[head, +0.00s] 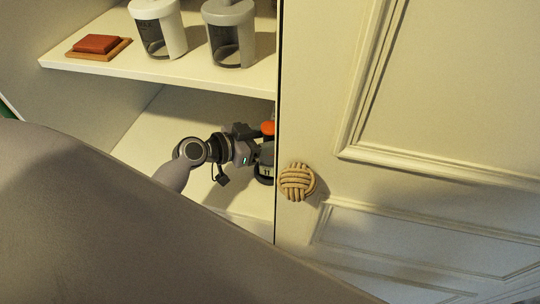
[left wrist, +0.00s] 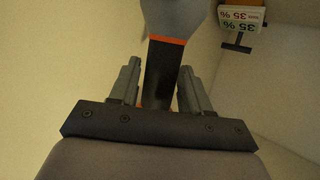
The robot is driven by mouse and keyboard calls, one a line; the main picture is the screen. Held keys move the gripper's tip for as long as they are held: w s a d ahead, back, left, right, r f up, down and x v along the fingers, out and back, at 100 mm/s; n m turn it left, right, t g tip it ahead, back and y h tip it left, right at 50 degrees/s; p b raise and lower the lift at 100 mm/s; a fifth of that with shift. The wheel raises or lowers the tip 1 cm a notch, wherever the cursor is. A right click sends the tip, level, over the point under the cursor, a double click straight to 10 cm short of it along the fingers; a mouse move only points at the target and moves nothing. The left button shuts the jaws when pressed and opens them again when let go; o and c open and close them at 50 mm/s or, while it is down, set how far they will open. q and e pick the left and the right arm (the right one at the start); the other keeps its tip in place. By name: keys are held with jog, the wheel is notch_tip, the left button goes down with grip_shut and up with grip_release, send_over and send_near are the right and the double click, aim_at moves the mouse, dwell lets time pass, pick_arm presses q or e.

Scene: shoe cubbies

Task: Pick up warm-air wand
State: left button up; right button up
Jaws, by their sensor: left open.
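The warm-air wand (left wrist: 166,65) shows in the left wrist view with a grey head at the top, an orange band and a dark handle. In the head view, an orange part, probably of the wand (head: 268,128), shows on the lower shelf, mostly hidden by my gripper and the door edge. My left gripper (left wrist: 157,78) is open, with one finger on each side of the dark handle. In the head view my left gripper (head: 257,152) reaches into the lower compartment. I cannot tell whether the fingers touch the handle. My right gripper is not in view.
A cream door (head: 440,90) with a woven knob (head: 297,182) stands right beside the gripper. The upper shelf (head: 120,62) holds two lidded containers (head: 158,28) and a red block (head: 97,43) on a wooden tray. A percent sign (left wrist: 242,18) stands at upper right in the wrist view.

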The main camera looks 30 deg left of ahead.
pick_arm(q)
jog(key=shift+w+d, duration=0.15)
jog(key=shift+w, duration=0.05)
jog(key=c, duration=0.7)
jog(key=shift+r, duration=0.15)
